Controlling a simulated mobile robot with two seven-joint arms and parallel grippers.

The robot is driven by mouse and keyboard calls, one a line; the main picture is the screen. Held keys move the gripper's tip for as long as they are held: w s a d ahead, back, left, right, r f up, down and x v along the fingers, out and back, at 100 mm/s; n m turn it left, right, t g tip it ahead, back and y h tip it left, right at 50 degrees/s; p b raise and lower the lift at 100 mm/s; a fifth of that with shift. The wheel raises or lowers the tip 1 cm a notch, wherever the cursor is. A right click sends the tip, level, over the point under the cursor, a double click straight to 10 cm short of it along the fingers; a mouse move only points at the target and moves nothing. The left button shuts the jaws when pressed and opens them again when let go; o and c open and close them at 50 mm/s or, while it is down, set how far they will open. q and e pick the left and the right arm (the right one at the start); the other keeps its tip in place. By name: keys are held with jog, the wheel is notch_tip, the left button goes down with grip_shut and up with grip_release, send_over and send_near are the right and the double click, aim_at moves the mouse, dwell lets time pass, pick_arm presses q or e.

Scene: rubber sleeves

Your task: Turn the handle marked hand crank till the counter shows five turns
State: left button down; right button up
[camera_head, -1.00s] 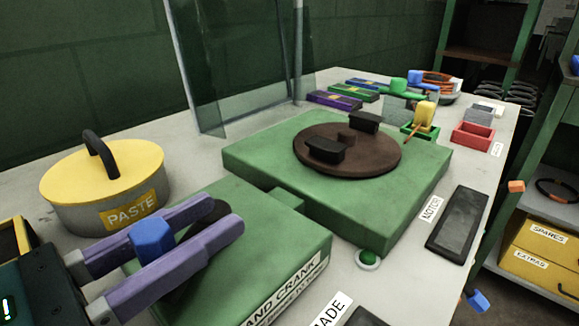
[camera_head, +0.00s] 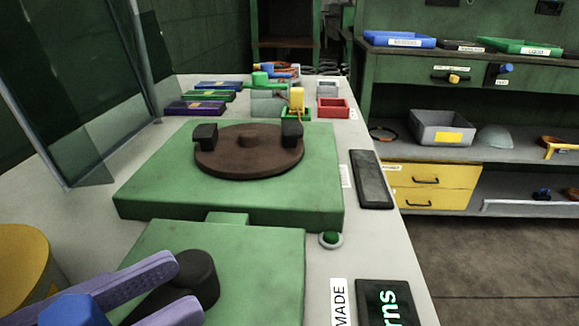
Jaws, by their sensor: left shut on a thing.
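The crank housing (camera_head: 255,255) is a green block at the bottom of the head view, in front of the larger green base. A black crank arm (camera_head: 165,295) runs from a round black hub (camera_head: 195,275) toward the lower left. A blue knob (camera_head: 75,312) sits between the purple fingers of my left gripper (camera_head: 110,306), which is shut on it. The fingers are cut off by the lower frame edge. The counter display (camera_head: 390,305) at the bottom shows only lit letters "rns"; its number is out of view. My right gripper is not in view.
A brown disc (camera_head: 248,160) with two black blocks lies on the green base (camera_head: 150,195). A blank dark panel (camera_head: 371,180) and a green button (camera_head: 331,239) are at right. A yellow-lidded pot (camera_head: 22,265) is at left. A glass screen (camera_head: 75,85) stands behind.

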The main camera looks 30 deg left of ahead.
pick_arm(q)
jog(key=shift+s+a+m+g+h, duration=0.15)
jog(key=shift+m+g+h, duration=0.25)
jog(key=shift+h, duration=0.25)
jog(key=shift+w+a+m+g+h, duration=0.15)
jog(key=shift+m+g+h, duration=0.15)
jog(key=shift+m+h, duration=0.3)
jog(key=shift+s, duration=0.1)
jog(key=c, duration=0.6)
grip_release()
jog(key=v, duration=1)
jog(key=shift+a, duration=0.1)
dwell(1.4)
